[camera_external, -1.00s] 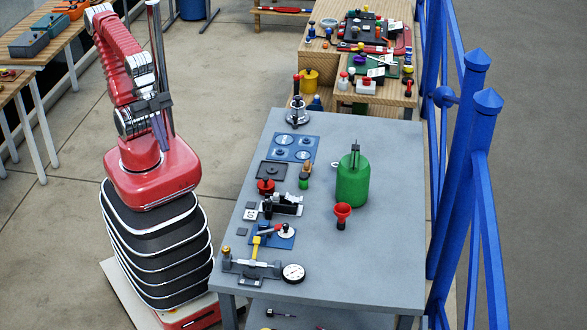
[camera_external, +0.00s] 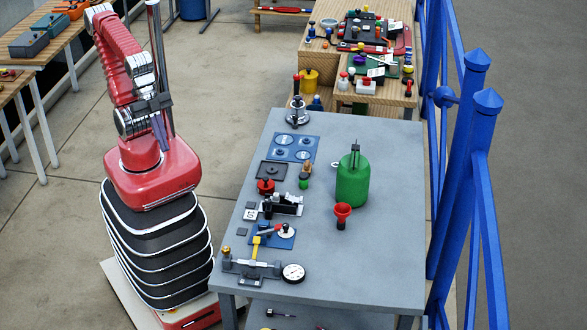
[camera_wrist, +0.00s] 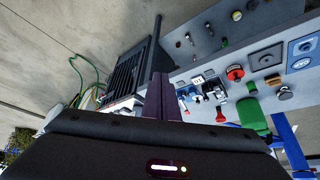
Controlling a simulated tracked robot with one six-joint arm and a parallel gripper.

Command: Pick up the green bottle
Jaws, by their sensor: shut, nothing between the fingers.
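The green bottle (camera_external: 352,181) stands upright on the grey table (camera_external: 385,265), right of its middle, with a dark fitting on top and a small pale handle at its left side. My gripper (camera_external: 160,140) points down near the base, well away from the bottle. In the wrist view my gripper (camera_wrist: 160,82) is shut, its fingers together with nothing between them.
A red funnel-like piece (camera_external: 342,212) stands just in front of the bottle. A dial gauge (camera_external: 293,273), a blue plate (camera_external: 290,147) and several small fittings line the table's left side. Blue railing posts (camera_external: 480,180) stand along the right. The table's right front is clear.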

